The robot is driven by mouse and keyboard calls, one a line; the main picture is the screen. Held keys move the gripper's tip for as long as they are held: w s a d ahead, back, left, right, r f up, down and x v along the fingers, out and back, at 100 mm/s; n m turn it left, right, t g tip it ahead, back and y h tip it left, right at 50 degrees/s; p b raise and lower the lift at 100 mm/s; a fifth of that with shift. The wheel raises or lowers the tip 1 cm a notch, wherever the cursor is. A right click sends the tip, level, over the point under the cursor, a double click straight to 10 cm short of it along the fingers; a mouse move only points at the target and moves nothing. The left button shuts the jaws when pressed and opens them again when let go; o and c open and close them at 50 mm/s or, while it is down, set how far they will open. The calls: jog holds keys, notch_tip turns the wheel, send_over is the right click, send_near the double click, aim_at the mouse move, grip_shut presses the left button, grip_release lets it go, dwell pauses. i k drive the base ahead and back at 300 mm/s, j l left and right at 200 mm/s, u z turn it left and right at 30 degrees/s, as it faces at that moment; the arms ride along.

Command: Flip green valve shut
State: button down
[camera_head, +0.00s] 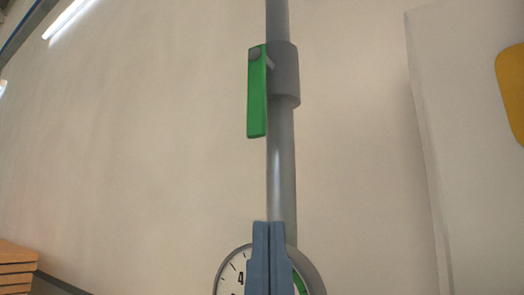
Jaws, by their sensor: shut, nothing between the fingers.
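The green valve handle (257,98) is a flat lever that hangs down, nearly in line with the grey pipe (282,165). Its top end joins the grey valve body (285,75) on the pipe. My gripper (268,225) is at the bottom centre, pointing up, with its two blue-grey fingers together and nothing between them. In the picture its tips are well below the handle's lower end, apart from it. The fingers hide part of the pipe and of a round gauge.
The round gauge (232,276) with a white face and a green band sits behind my fingers. A pale wall section (470,150) with a yellow shape (512,90) stands at right. Stacked wooden boards (16,268) are at lower left. The space left of the handle looks clear.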

aim_at(260, 64)
jog(key=k+l+u, duration=0.1)
jog(key=l, duration=0.3)
jog(key=k+l+u, duration=0.1)
jog(key=l, duration=0.35)
jog(key=k+l, duration=0.15)
jog(key=l, duration=0.25)
jog(key=i+u, duration=0.05)
